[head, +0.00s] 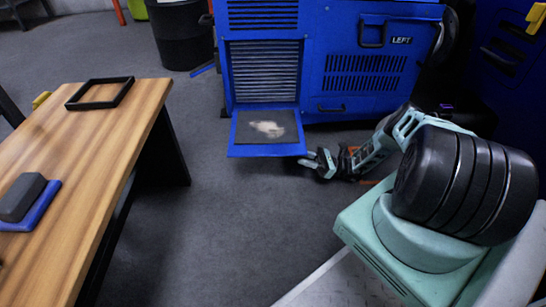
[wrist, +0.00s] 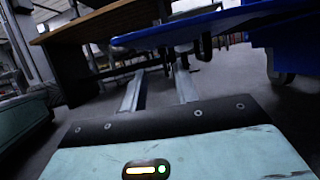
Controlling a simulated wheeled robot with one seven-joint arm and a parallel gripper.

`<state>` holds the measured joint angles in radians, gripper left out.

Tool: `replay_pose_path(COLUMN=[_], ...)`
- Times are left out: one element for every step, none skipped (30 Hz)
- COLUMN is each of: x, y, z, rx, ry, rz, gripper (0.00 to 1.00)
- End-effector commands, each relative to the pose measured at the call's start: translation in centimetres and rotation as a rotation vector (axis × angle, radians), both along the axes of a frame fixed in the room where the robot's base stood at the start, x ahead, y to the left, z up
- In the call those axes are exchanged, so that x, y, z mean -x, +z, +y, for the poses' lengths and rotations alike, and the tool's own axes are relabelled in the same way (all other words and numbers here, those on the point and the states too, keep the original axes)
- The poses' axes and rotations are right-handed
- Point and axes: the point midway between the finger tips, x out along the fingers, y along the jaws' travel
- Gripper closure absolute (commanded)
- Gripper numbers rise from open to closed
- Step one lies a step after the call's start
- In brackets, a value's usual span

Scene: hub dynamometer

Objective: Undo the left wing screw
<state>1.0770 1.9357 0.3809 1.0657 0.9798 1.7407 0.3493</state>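The blue machine (head: 310,50) marked LEFT stands at the back of the head view. A low blue flap (head: 236,150) sticks out from under its louvred opening. My gripper (head: 318,162) is low down by the flap's front right corner. In the wrist view my gripper (wrist: 160,88) has its two fingers apart, with nothing seen between them. The blue flap's underside (wrist: 225,28) is above and ahead of the fingers. A small grey part (wrist: 185,47) hangs below its edge; I cannot tell if it is a wing screw. No wing screw shows clearly in the head view.
A dark pad (head: 280,126) with a pale patch lies on the flap. A wooden table (head: 95,160) stands at left, holding a black frame (head: 124,93) and a dark block (head: 20,196) on a blue base. A black bin (head: 180,35) is behind. Grey floor between table and machine is clear.

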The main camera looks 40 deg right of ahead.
Motion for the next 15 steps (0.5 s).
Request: replay_pose_path(x=[-0.6,-1.0,-1.4,-1.7,-2.1,-2.5,-2.8,-3.1,-3.5,-3.8,-4.1,-4.4,-4.6,-4.8,-5.0], y=[-0.2,-0.2,-0.2,-0.2,-0.2,-0.2,-0.3,-0.2,-0.1,0.2,0.4,0.7,0.9,1.0,1.2], z=[1.0,1.5,2.2,2.8,3.3,4.0,4.5,5.0,5.7,6.1,6.5,7.0,7.3,7.6,8.0], rx=[-0.001,-0.001,-0.002,-0.001,-0.001,-0.002,-0.001,0.000,-0.001,0.001,0.000,0.001,0.001,0.002,0.001], ry=[0.002,0.003,0.003,0.003,0.003,0.003,0.003,0.003,0.004,0.001,0.003,0.003,0.003,0.001,0.001], rz=[0.000,-0.001,-0.001,0.000,-0.001,-0.001,-0.001,0.000,-0.001,-0.001,-0.002,-0.001,-0.001,-0.001,-0.001], gripper=[0.70,0.70,0.70,0.70,0.70,0.70,0.70,0.70,0.70,0.70,0.70,0.70,0.70,0.70,0.70])
